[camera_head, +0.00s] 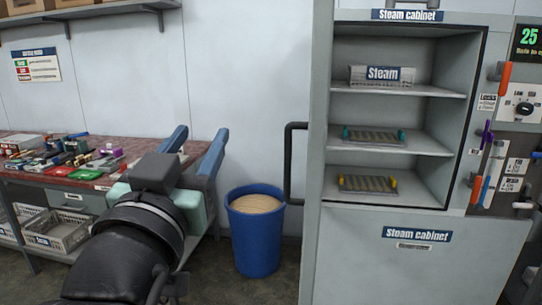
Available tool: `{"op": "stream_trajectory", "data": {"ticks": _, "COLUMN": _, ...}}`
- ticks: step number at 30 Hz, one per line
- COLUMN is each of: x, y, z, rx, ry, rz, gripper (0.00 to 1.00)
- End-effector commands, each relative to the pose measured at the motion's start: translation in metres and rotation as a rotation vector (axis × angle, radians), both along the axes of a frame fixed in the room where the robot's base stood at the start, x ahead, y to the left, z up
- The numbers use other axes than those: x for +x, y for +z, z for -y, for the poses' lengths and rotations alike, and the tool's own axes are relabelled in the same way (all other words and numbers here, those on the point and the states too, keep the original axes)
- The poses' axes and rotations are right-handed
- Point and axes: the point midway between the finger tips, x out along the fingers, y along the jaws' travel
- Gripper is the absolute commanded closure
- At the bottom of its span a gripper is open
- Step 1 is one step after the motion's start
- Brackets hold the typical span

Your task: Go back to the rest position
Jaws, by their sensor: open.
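My gripper (193,153) is at left of centre in the head view, at the end of my black arm. Its two blue fingers are spread apart and nothing shows between them. It is raised in front of the workbench's right end, left of and above the blue bin. The palm and wrist hide part of the bench. No spoon can be made out in the gripper.
A red-topped workbench (84,184) with scattered tools stands at left. A blue bin (257,243) with tan contents stands on the floor. The grey steam cabinet (375,270) at right is open, with racks on its shelves and a dark handle (289,165) projecting left.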

Motion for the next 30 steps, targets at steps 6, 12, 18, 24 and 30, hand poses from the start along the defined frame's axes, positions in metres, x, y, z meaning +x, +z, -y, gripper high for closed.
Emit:
{"op": "stream_trajectory", "data": {"ticks": 6, "x": -0.091, "y": 0.103, "z": 0.077, "rx": -0.055, "ry": 0.054, "rz": 0.443, "gripper": 0.48}}
{"op": "stream_trajectory", "data": {"ticks": 12, "x": -0.126, "y": 0.181, "z": 0.089, "rx": -0.082, "ry": 0.060, "rz": 0.573, "gripper": 0.48}}
{"op": "stream_trajectory", "data": {"ticks": 18, "x": -0.125, "y": 0.239, "z": 0.088, "rx": -0.080, "ry": 0.063, "rz": 0.570, "gripper": 0.48}}
{"op": "stream_trajectory", "data": {"ticks": 24, "x": -0.124, "y": 0.270, "z": 0.088, "rx": -0.079, "ry": 0.064, "rz": 0.568, "gripper": 0.48}}
{"op": "stream_trajectory", "data": {"ticks": 30, "x": -0.124, "y": 0.274, "z": 0.087, "rx": -0.079, "ry": 0.064, "rz": 0.567, "gripper": 0.48}}
